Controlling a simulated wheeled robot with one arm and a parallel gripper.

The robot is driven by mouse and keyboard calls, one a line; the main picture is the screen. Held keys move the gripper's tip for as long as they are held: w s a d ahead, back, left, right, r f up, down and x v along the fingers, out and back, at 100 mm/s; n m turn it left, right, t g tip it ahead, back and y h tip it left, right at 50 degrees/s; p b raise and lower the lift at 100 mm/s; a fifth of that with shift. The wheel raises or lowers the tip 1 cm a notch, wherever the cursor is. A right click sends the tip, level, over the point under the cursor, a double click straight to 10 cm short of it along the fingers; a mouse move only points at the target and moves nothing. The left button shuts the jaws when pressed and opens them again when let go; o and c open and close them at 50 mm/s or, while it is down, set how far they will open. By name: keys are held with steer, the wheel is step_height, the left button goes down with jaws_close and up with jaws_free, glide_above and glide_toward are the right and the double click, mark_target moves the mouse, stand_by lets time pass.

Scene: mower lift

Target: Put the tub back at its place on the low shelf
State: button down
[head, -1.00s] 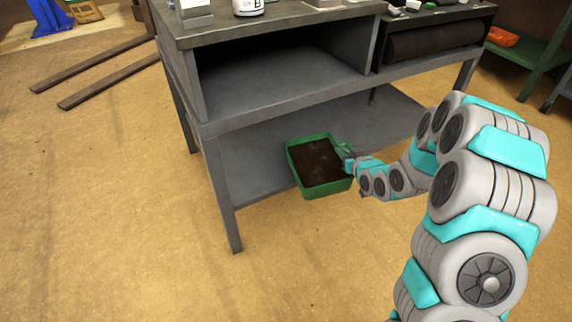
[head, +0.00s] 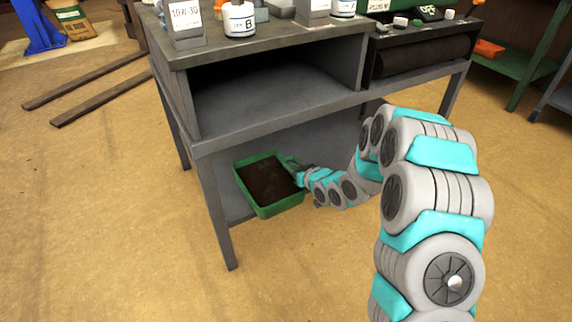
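The tub (head: 277,207) is a green rectangular tray filled with dark brown soil-like material. It is at the front edge of the low shelf (head: 322,146) of the grey workbench, between the front legs, and part of it sticks out past that edge. I cannot tell whether it rests on the shelf or is held just above it. My gripper (head: 294,168) is at the tub's right rim and looks closed on it, though the fingers are small and partly hidden.
The workbench's front left leg (head: 217,215) stands just left of the tub. The bench's middle compartment (head: 275,90) above is empty. Bottles and boxes stand on the bench top (head: 280,33). The low shelf right of the tub looks bare, partly hidden by my arm.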

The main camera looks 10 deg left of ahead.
steer(key=shift+w+a+f, duration=0.35)
steer(key=shift+w+f, duration=0.3)
steer(key=shift+w, duration=0.4)
steer(key=shift+w+a+f, duration=0.3)
steer(key=shift+w+f, duration=0.4)
steer(key=shift+w, duration=0.4)
steer(key=shift+w+a+f, duration=0.35)
steer(key=shift+w+f, duration=0.3)
steer(key=shift+w, duration=0.4)
steer(key=shift+f, duration=0.1)
steer(key=c, duration=1)
jaws_free()
steer(key=shift+f, duration=0.1)
steer(key=shift+c, duration=0.2)
